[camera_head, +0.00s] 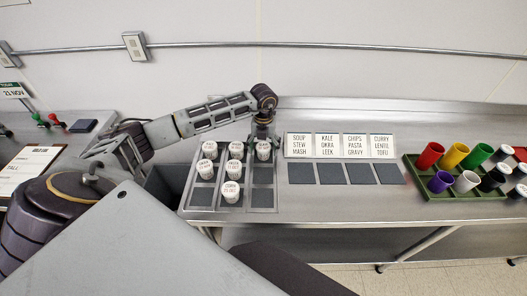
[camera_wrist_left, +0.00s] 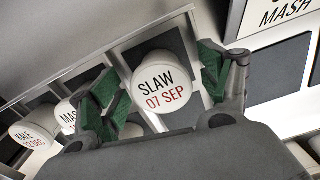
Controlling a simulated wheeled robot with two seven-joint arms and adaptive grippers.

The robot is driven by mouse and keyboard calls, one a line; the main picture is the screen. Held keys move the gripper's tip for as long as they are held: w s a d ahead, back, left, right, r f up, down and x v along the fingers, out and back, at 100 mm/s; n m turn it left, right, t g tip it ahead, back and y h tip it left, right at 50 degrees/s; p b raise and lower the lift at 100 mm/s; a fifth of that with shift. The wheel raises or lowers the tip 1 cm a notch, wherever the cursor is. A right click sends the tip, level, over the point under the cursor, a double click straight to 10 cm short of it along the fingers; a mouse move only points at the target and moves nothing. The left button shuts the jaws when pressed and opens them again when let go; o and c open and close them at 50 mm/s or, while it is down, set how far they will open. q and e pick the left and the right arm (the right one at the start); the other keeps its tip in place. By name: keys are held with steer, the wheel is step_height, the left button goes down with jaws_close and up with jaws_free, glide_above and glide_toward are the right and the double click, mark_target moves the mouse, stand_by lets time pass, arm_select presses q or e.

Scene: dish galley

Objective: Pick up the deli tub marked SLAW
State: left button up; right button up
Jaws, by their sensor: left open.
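The deli tub marked SLAW (camera_wrist_left: 160,88) is white, with "07 SEP" in red under its name. In the left wrist view it sits between the two green-padded fingers of my left gripper (camera_wrist_left: 158,80), which is open around it. In the head view the tub (camera_head: 263,153) stands in the back right compartment of a grey rack, directly below my left gripper (camera_head: 263,138). Its lettering cannot be read there. My right gripper is not in view.
Other white tubs stand close to the left, among them a MASH tub (camera_wrist_left: 66,112) and a KALE tub (camera_wrist_left: 32,135). The rack (camera_head: 277,200) has some empty dark squares. A label board (camera_head: 340,146) stands right of it. A green crate (camera_head: 422,188) holds coloured cups.

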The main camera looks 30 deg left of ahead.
mark_target(264, 146)
arm_select(q)
steer(key=c, duration=1.2)
steer(key=shift+r, duration=0.15)
steer(key=shift+r+b, duration=0.85)
steer(key=shift+r, duration=4.05)
